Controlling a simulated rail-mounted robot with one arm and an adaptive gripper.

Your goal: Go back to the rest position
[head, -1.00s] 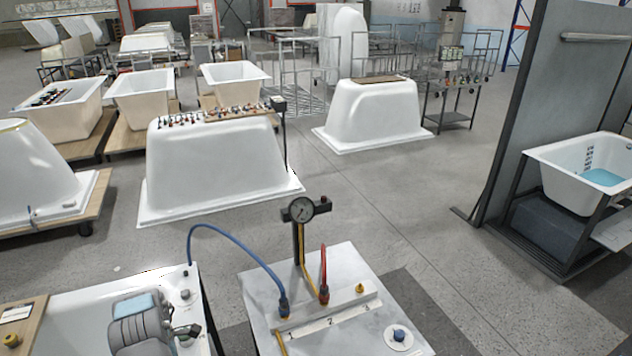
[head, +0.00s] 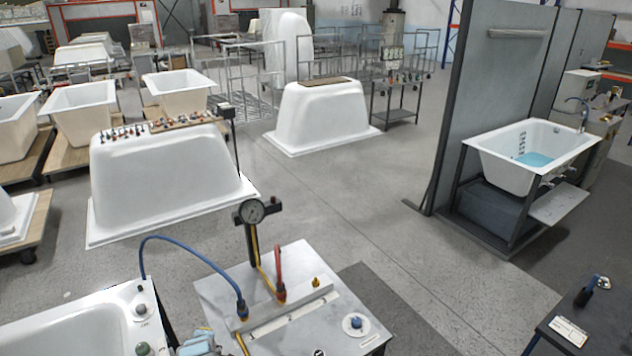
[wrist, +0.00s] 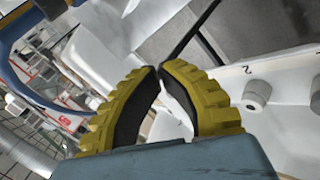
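My gripper (wrist: 160,72) shows in the wrist view with two yellow ribbed fingers and black inner pads. The fingertips meet, and nothing is held between them; a white surface shows through the gap lower down. In the head view, only a small light-blue and grey piece of my arm shows at the bottom edge, between the near white tub (head: 75,312) and the grey test bench (head: 215,288). The gripper's fingers cannot be made out there.
The bench carries a dial gauge (head: 251,211), a blue hose (head: 190,243), a red hose (head: 279,268) and a blue knob (head: 356,322). A dark table (head: 590,325) stands at the lower right. A water-filled tub (head: 500,165) stands in a frame at right. Open floor lies between.

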